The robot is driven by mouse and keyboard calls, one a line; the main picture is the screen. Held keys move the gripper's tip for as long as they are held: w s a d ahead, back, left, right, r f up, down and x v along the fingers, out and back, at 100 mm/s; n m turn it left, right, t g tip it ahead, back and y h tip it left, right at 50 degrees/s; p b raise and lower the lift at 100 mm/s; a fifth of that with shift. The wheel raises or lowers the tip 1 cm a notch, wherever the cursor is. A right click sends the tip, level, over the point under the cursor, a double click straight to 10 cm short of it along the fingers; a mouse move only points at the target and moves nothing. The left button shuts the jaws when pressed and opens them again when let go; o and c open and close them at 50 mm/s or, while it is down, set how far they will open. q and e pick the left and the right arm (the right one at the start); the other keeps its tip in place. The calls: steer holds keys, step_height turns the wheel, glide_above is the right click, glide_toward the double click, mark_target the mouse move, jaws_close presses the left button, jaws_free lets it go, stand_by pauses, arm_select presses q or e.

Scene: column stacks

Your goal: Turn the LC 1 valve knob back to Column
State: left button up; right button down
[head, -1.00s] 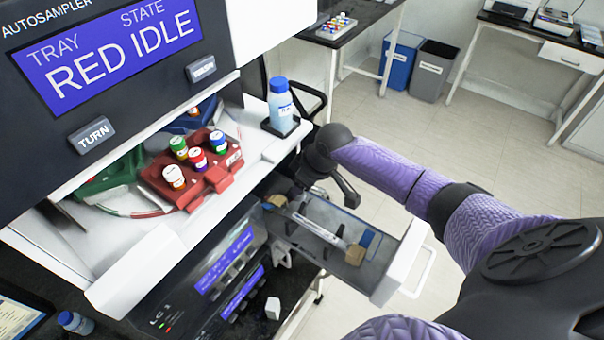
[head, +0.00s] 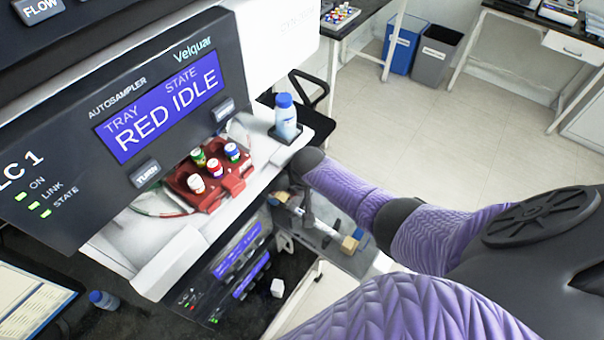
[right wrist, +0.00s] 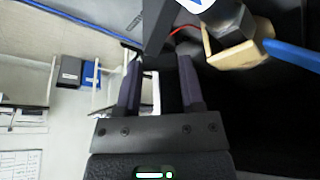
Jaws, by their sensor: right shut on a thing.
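The LC 1 front panel (head: 40,185) is at the left of the head view, with green lights lit and a screen reading TRAY RED, STATE IDLE. The open drawer (head: 358,262) below it holds a column with tan end pieces (head: 350,244). My right arm reaches over the drawer from the right; its gripper is mostly hidden there. In the right wrist view my right gripper (right wrist: 160,72) is shut on a dark bar-like part (right wrist: 157,28), apparently the valve knob. Its pointing direction cannot be read. My left gripper is out of view.
A red tray (head: 212,190) with several capped vials sits on the open shelf. A blue-capped bottle (head: 285,118) stands at the shelf's right end. A small white block (head: 277,288) lies below. Bins (head: 404,45) stand on clear floor behind.

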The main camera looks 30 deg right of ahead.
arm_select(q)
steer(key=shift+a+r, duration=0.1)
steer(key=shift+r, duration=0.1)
arm_select(e)
steer(key=shift+m, duration=0.4)
steer(key=shift+c, duration=1)
jaws_free()
